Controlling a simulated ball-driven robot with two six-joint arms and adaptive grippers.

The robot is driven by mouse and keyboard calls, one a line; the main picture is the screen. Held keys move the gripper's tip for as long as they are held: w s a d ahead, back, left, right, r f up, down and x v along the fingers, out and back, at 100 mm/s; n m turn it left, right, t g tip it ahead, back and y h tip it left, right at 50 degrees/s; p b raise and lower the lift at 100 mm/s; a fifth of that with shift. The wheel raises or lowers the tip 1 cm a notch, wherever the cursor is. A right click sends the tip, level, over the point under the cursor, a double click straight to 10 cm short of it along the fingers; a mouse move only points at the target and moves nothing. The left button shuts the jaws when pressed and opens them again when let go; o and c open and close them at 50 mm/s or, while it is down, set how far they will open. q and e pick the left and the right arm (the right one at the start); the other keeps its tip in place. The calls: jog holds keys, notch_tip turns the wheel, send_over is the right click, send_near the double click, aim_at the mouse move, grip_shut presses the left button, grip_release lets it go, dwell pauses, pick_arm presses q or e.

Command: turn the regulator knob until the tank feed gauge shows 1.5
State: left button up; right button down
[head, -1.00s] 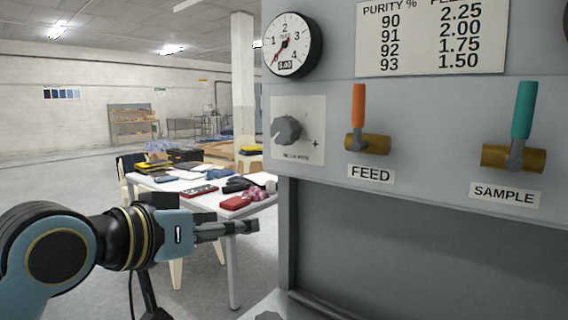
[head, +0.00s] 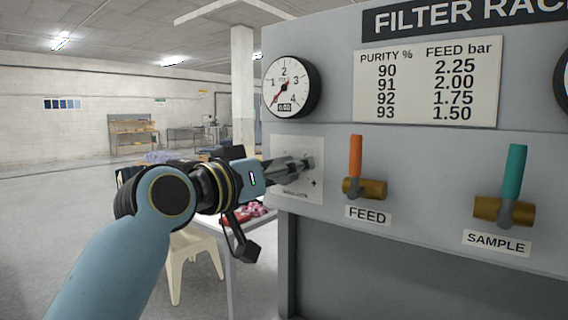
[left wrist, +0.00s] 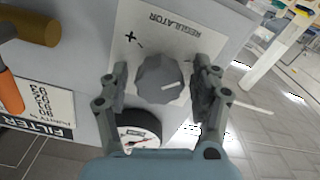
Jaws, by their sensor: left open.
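The grey faceted regulator knob (left wrist: 160,78) sits on a white plate marked REGULATOR, with plus and minus marks. My left gripper (left wrist: 161,88) is open, with one finger on each side of the knob and a visible gap to each. In the head view my left gripper (head: 303,166) reaches the plate (head: 290,142) from the left and hides most of the knob. A round white gauge (head: 290,84) is above the plate. Its red needle points lower left, below 1; its small digits are too blurred to read surely. My right gripper is not in view.
An orange FEED lever (head: 355,157) and a teal SAMPLE lever (head: 515,172) stick out right of the plate. A purity and feed table (head: 427,82) lists 1.50 bar at 93. Another gauge (head: 563,85) is cut off at the right edge.

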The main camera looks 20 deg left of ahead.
pick_arm(q)
jog(key=shift+c, duration=0.8)
jog(key=c, duration=1)
jog(key=shift+c, duration=0.2)
